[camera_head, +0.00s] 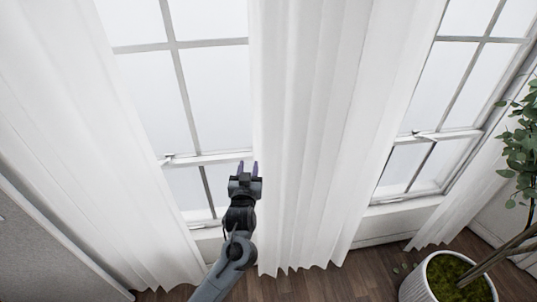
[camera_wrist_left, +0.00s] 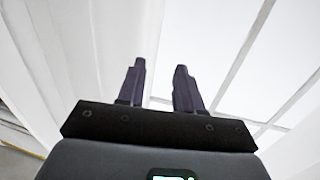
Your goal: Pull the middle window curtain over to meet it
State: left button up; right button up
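The white middle curtain (camera_head: 320,120) hangs in folds between the two windows, its lower edge just above the floor. My left gripper (camera_head: 248,168) is at the left edge of this curtain, in front of the left window. Its two dark purple fingers stand apart, and they also show in the left wrist view (camera_wrist_left: 159,85). White cloth folds (camera_wrist_left: 65,60) lie at the left there, with window bars at the right. I cannot tell whether any cloth lies between the fingers. Another white curtain (camera_head: 85,140) hangs at the left of the left window. My right gripper is not in view.
The left window (camera_head: 195,90) shows between the two curtains, with a latch on its frame. A second window (camera_head: 450,90) is at the right. A potted plant (camera_head: 425,278) stands at the lower right. A grey panel (camera_head: 45,245) stands at the lower left.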

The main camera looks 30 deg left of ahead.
aim_at(252, 143)
pick_arm(q)
jog(key=x, duration=0.3)
jog(key=r+x, duration=0.1)
jog(key=x, duration=0.3)
jog(key=r+p+x, duration=0.1)
jog(key=x, duration=0.3)
jog(key=shift+w, duration=0.3)
grip_shut()
